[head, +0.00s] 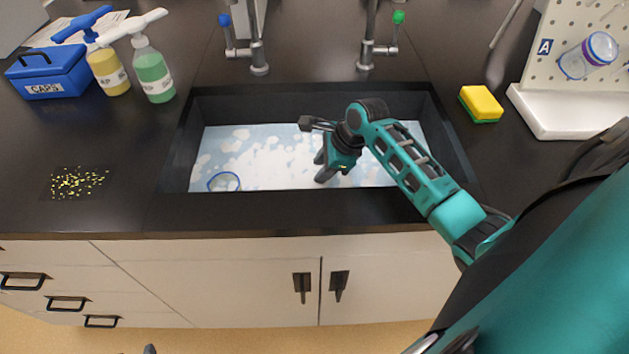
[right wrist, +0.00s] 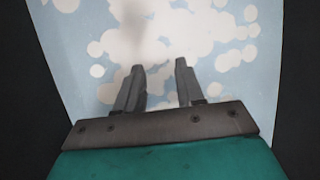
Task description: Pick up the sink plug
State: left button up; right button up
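I cannot make out the sink plug in either view. The sink (head: 300,103) is a dark basin holding pale blue water (head: 285,175) with white foam patches, which hide its floor. My right gripper (head: 319,169) reaches down into the middle of the sink, at or just above the water. In the right wrist view my right gripper (right wrist: 159,66) has its two fingers apart. Nothing shows between them but water and foam (right wrist: 160,35). My left gripper is not in view.
A clear item with a blue rim (head: 223,182) lies in the sink's front left. Two taps (head: 257,50) (head: 367,50) stand behind the sink. Yellow bits (head: 77,182) lie front left.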

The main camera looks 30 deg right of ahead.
aim_at(313, 175)
jog(key=shift+w+x, duration=0.2)
jog(key=shift+x, duration=1.7)
jog(key=shift+r, duration=0.1)
grip_shut()
